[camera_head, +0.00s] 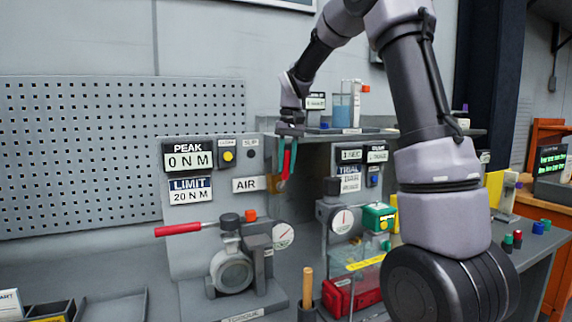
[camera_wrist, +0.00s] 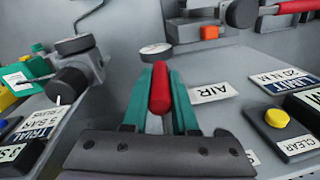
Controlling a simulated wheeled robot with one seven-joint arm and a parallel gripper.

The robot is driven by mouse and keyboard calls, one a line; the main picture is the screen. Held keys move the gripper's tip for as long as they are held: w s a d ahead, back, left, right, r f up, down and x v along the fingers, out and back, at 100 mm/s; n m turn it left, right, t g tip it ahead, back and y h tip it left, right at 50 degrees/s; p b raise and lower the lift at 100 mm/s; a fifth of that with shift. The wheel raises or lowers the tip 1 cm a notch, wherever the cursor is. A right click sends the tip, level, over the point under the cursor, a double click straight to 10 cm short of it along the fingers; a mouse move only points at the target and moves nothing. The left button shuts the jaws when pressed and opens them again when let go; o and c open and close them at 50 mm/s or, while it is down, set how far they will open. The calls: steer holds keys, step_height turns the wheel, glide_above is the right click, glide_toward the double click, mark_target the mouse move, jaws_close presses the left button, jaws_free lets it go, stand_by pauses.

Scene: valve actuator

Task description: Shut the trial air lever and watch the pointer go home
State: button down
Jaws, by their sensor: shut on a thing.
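My gripper (camera_head: 286,172) hangs down in front of the panel beside the AIR label (camera_head: 249,184), with its teal fingers around a red lever handle (camera_head: 285,166). In the wrist view my gripper (camera_wrist: 160,95) is shut on the red lever (camera_wrist: 160,90), which lies between the two fingers. The AIR label (camera_wrist: 211,93) is just right of it. A round dial (camera_head: 343,221) with a reddish pointer, near upright, stands below the TRIAL sign (camera_head: 348,171). Another dial (camera_head: 283,236) sits by the torque unit; its pointer is too small to read. The lever's pivot is hidden.
A red-handled wrench arm (camera_head: 180,229) sticks out left of the torque unit (camera_head: 232,270). A green box (camera_head: 378,217) stands right of the trial dial. A shelf (camera_head: 375,137) carrying a beaker (camera_head: 342,116) is above. A wooden handle (camera_head: 307,287) stands at the front.

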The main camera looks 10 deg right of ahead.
steer(key=w+d+f+g+y, duration=0.1)
steer(key=d+f+y, duration=0.3)
steer(key=y, duration=0.7)
steer(key=shift+w+d+f+g+y, duration=0.15)
steer(key=shift+d+f+g+y, duration=0.35)
steer(key=shift+d, duration=0.65)
steer(key=shift+r, duration=0.2)
steer(key=c, duration=0.7)
jaws_free()
steer(key=shift+d, duration=0.1)
steer(key=v, duration=1)
steer(key=shift+w+d+r, duration=0.1)
steer(key=shift+w+d, duration=0.05)
steer(key=shift+d, duration=0.1)
